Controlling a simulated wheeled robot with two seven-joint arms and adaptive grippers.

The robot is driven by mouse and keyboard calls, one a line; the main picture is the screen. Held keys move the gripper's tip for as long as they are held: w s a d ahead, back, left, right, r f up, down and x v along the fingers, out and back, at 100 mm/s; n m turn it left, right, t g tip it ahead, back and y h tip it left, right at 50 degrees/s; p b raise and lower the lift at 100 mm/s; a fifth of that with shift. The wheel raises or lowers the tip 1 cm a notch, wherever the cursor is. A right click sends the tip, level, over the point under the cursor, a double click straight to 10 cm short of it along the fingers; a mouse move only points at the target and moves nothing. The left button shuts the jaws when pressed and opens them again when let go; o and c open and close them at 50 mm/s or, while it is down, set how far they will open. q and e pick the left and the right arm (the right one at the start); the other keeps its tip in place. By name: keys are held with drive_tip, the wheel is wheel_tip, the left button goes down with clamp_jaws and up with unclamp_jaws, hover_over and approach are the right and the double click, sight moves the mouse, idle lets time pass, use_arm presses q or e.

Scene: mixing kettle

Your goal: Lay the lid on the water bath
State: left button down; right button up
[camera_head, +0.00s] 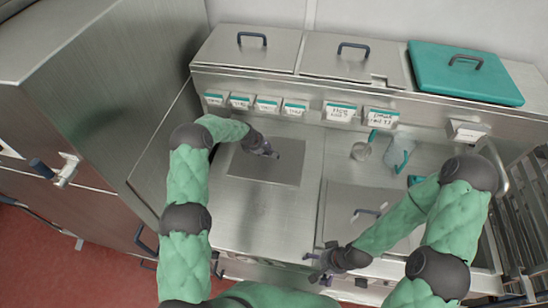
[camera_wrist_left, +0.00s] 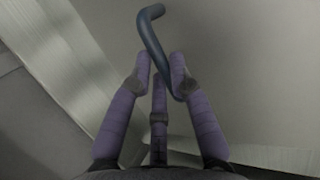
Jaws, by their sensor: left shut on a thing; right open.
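A flat steel lid (camera_head: 285,173) is at the left of the steel counter, under my left gripper (camera_head: 270,154). My left gripper is shut on the lid's dark blue bar handle (camera_wrist_left: 152,38); the purple fingers (camera_wrist_left: 160,75) close around one end of it in the left wrist view. I cannot tell whether the lid rests on the counter or hangs just above it. No open water bath basin can be made out; the lid and my arms may hide it. My right gripper (camera_head: 324,268) is open and empty at the counter's front edge.
Another steel lid with a handle (camera_head: 366,212) lies at right, partly behind my right arm. A clear beaker (camera_head: 361,150) and a teal-handled jug (camera_head: 399,155) stand at the back right. Labelled bins with steel lids (camera_head: 243,50) and a teal lid (camera_head: 466,72) line the back. A tall steel cabinet stands left.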

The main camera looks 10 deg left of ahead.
use_arm(q)
drive_tip(key=shift+r, duration=0.1)
drive_tip(key=shift+r+p, duration=1.45)
drive_tip(key=shift+r, duration=1)
drive_tip(key=shift+f, duration=0.1)
